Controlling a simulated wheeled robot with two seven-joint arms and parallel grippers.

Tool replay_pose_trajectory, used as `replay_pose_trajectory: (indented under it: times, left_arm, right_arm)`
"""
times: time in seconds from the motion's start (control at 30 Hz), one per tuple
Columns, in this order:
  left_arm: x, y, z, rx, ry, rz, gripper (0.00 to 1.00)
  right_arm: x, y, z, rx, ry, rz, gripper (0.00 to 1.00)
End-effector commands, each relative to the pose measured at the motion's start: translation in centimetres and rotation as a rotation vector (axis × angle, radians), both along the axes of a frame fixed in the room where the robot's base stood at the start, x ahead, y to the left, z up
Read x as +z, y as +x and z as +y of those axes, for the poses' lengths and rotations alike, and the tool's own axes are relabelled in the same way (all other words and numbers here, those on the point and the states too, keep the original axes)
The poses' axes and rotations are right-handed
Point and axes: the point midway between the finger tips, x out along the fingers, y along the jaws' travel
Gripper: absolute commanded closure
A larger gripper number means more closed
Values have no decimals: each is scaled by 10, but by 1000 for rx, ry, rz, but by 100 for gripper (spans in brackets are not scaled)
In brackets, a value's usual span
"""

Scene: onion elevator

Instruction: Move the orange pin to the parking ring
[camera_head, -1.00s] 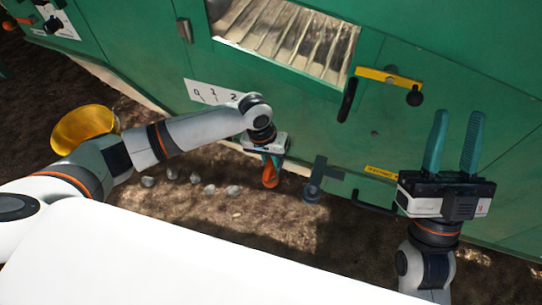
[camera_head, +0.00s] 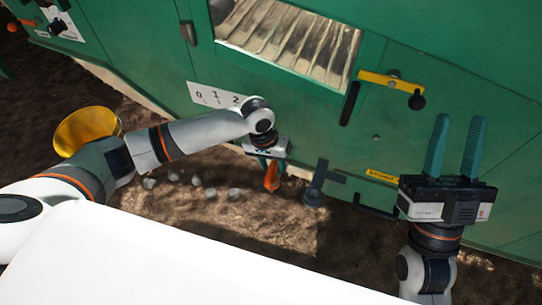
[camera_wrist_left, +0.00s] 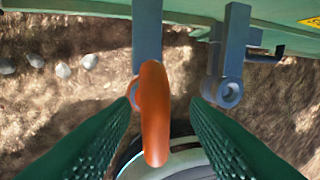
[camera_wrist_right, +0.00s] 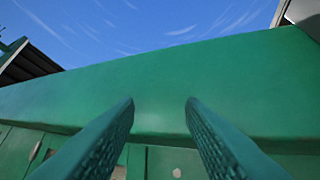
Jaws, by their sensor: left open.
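The orange pin (camera_wrist_left: 153,115) shows between the open fingers of my left gripper (camera_wrist_left: 163,103) in the left wrist view, closer to the left finger. Its far end meets a grey upright bar (camera_wrist_left: 147,35); whether it still sits in a hole there is hidden. The pin also shows below the left gripper in the head view (camera_head: 271,178). The parking ring (camera_wrist_left: 228,93) is on a grey bracket to the right of the pin, empty; it also shows in the head view (camera_head: 313,197). My right gripper (camera_head: 458,122) is open and empty, pointing up in front of the green machine.
The green machine wall (camera_head: 310,115) fills the back, with a number label (camera_head: 215,97), a yellow bar with black handle (camera_head: 390,79) and a black handle (camera_head: 375,206) low down. A yellow bowl (camera_head: 85,125) and several stones (camera_head: 196,180) are on the ground at left.

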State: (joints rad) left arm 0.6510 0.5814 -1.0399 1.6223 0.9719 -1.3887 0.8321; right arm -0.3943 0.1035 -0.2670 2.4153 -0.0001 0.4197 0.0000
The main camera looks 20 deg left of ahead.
Motion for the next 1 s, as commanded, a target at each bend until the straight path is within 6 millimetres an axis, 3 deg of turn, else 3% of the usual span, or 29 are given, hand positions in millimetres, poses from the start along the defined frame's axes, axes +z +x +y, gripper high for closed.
replay_pose_trajectory:
  times: [0.27,0.53,0.8,1.0]
  left_arm:
    - [25,0,5,0,0,-1,58]
    - [60,1,11,-1,-1,-2,58]
    - [94,1,18,0,-1,-1,58]
    - [111,0,22,0,0,-1,58]
  right_arm:
    - [-22,26,2,-14,-68,224,64]
    - [-69,48,0,-33,-164,567,64]
    - [-122,49,-8,-51,-251,901,64]
    - [-150,41,-14,-60,-293,1074,64]
